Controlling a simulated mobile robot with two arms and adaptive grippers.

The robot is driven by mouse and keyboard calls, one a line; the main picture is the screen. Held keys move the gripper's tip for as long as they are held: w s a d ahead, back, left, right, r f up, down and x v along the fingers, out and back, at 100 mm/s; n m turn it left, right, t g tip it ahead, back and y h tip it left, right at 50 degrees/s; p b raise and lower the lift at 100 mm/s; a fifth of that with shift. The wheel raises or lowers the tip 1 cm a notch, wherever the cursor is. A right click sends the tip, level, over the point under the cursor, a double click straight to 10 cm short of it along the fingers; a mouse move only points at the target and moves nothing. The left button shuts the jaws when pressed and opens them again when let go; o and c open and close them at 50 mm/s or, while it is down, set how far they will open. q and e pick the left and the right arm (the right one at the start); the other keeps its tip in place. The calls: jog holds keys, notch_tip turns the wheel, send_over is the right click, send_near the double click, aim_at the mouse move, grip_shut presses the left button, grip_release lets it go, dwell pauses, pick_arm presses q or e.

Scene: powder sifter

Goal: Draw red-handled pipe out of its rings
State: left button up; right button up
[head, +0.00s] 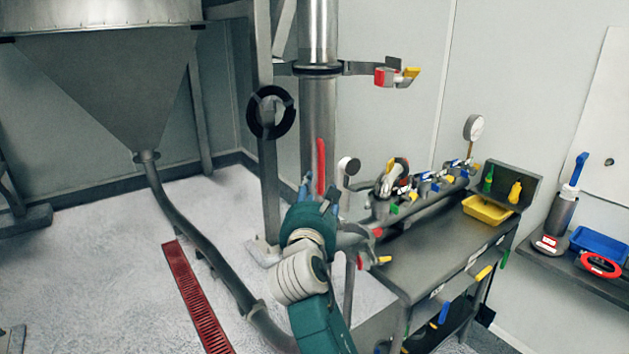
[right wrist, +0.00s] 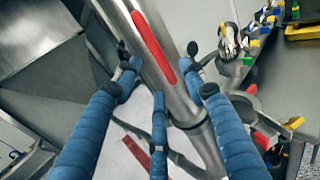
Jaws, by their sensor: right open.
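The steel pipe (head: 319,115) stands upright in the head view, with a long red handle (head: 321,165) on its side. A dark ring (head: 317,70) with a bracket encircles it higher up. My right gripper (head: 320,193) is at the lower end of the red handle, its blue fingers pointing up. In the right wrist view the open fingers (right wrist: 162,75) spread either side of the pipe (right wrist: 182,106) and the red handle (right wrist: 154,48), with nothing clamped. The pipe's lower part is hidden by my gripper and arm in the head view. My left gripper is not in view.
A black ring-shaped wheel (head: 270,112) is on the post left of the pipe. A valve manifold (head: 425,183) and workbench (head: 435,258) stand close on the right. A hopper (head: 110,80) with a hose (head: 190,225) is at left. Open floor lies around the red drain grate (head: 197,300).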

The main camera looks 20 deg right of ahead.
aim_at(319, 177)
jog(key=x, duration=0.3)
jog(key=shift+w+d+p, duration=0.1)
jog(key=shift+w+p, duration=0.2)
jog(key=shift+p, duration=0.05)
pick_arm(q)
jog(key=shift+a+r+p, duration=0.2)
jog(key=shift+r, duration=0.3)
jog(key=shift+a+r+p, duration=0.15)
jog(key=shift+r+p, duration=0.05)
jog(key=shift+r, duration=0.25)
pick_arm(e)
jog(key=shift+x, duration=2.35)
grip_shut()
jog(key=shift+r, duration=0.4)
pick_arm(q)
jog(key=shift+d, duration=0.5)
pick_arm(e)
jog(key=shift+w+f, duration=0.1)
jog(key=shift+w, duration=0.05)
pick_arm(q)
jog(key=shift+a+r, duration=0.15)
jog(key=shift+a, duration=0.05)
